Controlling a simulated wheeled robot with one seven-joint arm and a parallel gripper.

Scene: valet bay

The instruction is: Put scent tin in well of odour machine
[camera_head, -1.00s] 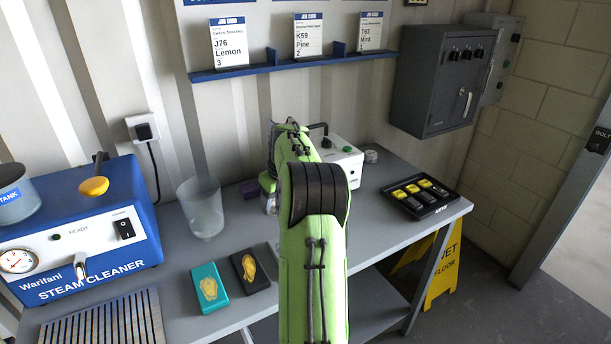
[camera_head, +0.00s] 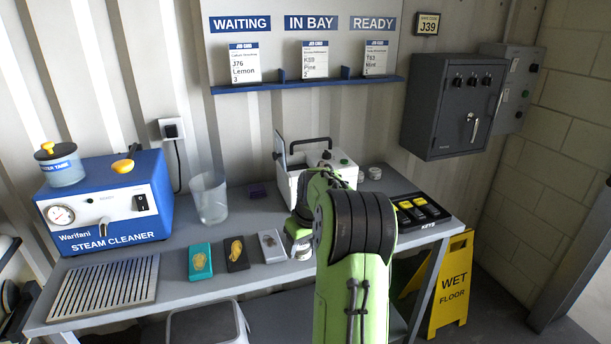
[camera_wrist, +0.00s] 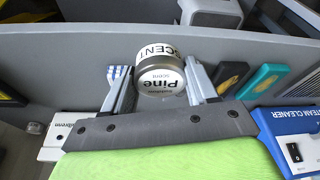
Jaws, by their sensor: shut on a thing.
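In the head view my green arm hides most of the gripper, and a bit of the tin (camera_head: 302,251) seems to show low at the arm's left, over the bench front. The odour machine (camera_head: 290,185) is a white box with a black handle and a raised lid, behind my arm. Its well is not visible.
A steam cleaner (camera_head: 105,215) stands left on the bench (camera_head: 190,290), with a clear beaker (camera_head: 209,200) beside it. Three packets lie along the front, including a teal one (camera_head: 200,262). Another small round tin (camera_head: 375,173) and a key tray (camera_head: 432,224) are at right.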

